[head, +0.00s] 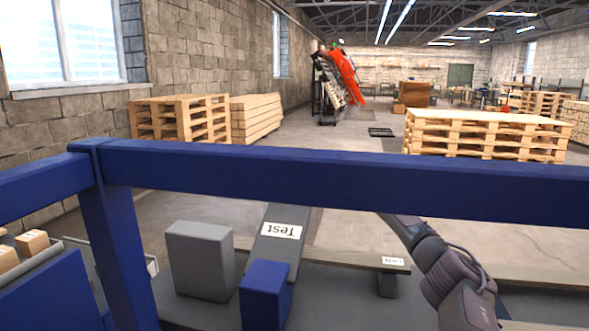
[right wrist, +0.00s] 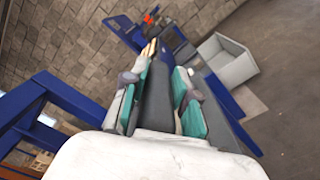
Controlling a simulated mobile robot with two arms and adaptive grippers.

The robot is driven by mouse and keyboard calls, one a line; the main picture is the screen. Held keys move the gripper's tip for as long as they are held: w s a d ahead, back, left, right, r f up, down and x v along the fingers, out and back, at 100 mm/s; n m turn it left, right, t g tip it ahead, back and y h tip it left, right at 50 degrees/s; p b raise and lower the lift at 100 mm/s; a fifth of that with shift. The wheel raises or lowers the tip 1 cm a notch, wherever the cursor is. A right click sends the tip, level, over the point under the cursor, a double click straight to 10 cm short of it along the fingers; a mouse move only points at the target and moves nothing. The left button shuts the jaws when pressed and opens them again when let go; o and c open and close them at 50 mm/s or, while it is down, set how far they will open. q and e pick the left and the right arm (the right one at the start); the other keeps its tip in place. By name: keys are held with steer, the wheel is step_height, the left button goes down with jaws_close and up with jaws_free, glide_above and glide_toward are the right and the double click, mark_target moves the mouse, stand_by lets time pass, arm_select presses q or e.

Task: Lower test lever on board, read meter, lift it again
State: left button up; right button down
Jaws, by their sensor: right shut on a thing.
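The test lever (head: 280,236) is a grey bar with a white "Test" label in the head view. It slants up behind a blue block (head: 265,292), and its upper end is hidden by the blue rail. In the right wrist view my right gripper (right wrist: 160,80) is shut, its teal pads on both sides of a dark grey bar that looks like the test lever (right wrist: 155,112). In the head view my right arm reaches up behind the rail, which hides the gripper. I cannot make out a meter face. My left gripper is not in view.
A thick blue rail (head: 330,172) crosses in front of me. A grey box (head: 201,262) stands left of the lever. A narrow plank (head: 335,256) with a small label runs behind it. Pallet stacks (head: 485,136) stand on the floor beyond, with open floor between.

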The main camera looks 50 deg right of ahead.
step_height(320, 180, down, 7)
steer(key=d+m, duration=0.1)
steer(key=m, duration=0.2)
steer(key=shift+w+d, duration=0.35)
steer(key=shift+w, duration=0.1)
steer(key=shift+f, duration=0.1)
steer(key=c, duration=0.9)
jaws_free()
steer(key=v, duration=1.2)
